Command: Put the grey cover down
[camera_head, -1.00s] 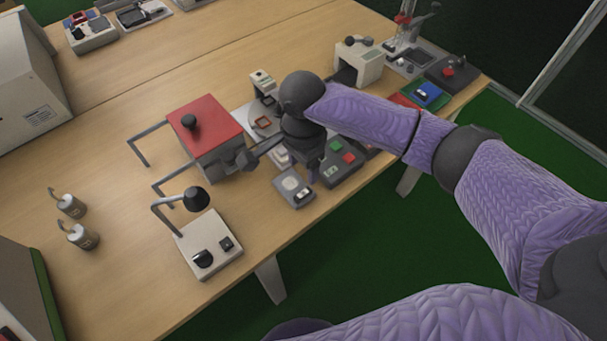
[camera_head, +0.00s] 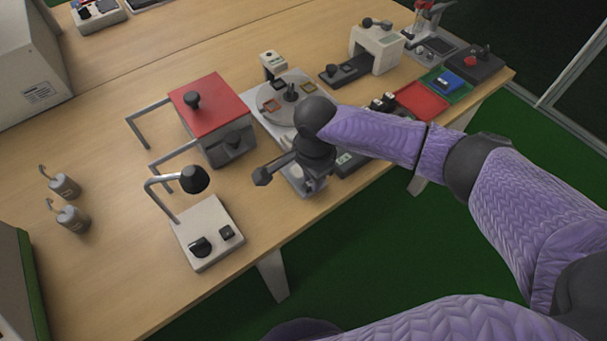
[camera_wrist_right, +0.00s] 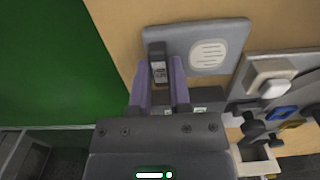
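I cannot clearly tell which part is the grey cover. In the right wrist view the gripper's two purple fingers (camera_wrist_right: 163,88) stand apart, one each side of a dark labelled block (camera_wrist_right: 158,62) on the grey device (camera_wrist_right: 235,35), which has a pale slotted oval. Contact cannot be told. My left gripper is out of view.
A lamp-like device (camera_head: 210,235) stands at the front left. Two small canisters (camera_head: 68,215) are further left. A round grey turntable (camera_head: 268,108) is behind my right arm. Red (camera_head: 422,101) and green trays lie at the right. Bare wood lies between the canisters and lamp.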

